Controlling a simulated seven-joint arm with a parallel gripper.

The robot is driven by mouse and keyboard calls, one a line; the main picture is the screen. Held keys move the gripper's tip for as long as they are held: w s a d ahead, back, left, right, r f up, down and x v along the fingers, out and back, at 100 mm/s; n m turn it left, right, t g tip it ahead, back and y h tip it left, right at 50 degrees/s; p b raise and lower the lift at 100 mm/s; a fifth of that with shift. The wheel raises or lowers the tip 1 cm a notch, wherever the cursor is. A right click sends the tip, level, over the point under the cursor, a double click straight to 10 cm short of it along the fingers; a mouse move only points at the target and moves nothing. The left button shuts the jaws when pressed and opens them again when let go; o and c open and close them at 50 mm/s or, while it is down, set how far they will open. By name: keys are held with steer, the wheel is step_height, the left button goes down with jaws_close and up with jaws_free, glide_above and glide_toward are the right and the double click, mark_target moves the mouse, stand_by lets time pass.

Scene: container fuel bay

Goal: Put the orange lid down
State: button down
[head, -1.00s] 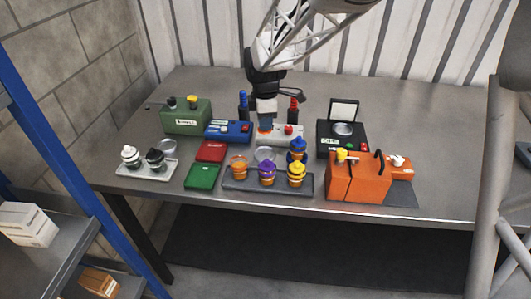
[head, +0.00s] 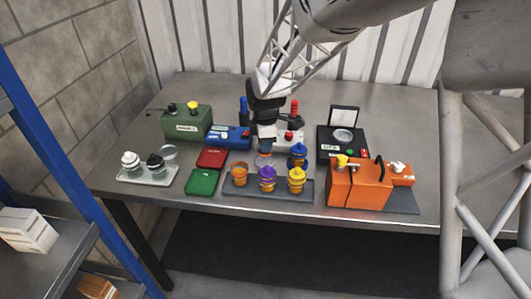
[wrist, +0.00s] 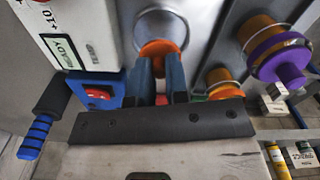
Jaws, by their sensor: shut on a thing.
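The orange lid (wrist: 158,48) is pinched between the two blue-grey fingers of my gripper (wrist: 160,72) in the wrist view. In the head view my gripper (head: 265,147) points down over the middle of the bench, with a sliver of the orange lid (head: 265,153) under it. A clear round dish (wrist: 178,22) shows just beyond the lid in the wrist view, partly hidden by it. I cannot tell whether lid and dish touch. An orange jar (head: 238,172) stands at the left end of the grey tray (head: 252,191).
Purple-topped (head: 267,181), yellow-topped (head: 297,182) and blue-topped (head: 298,155) jars stand close by.

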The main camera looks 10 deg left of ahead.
steer(key=shift+f, duration=1.85)
steer(key=shift+f, duration=0.1)
steer(key=c, duration=1.1)
jaws_free()
step_height(320, 180, up, 12)
steer(key=shift+r, duration=0.1)
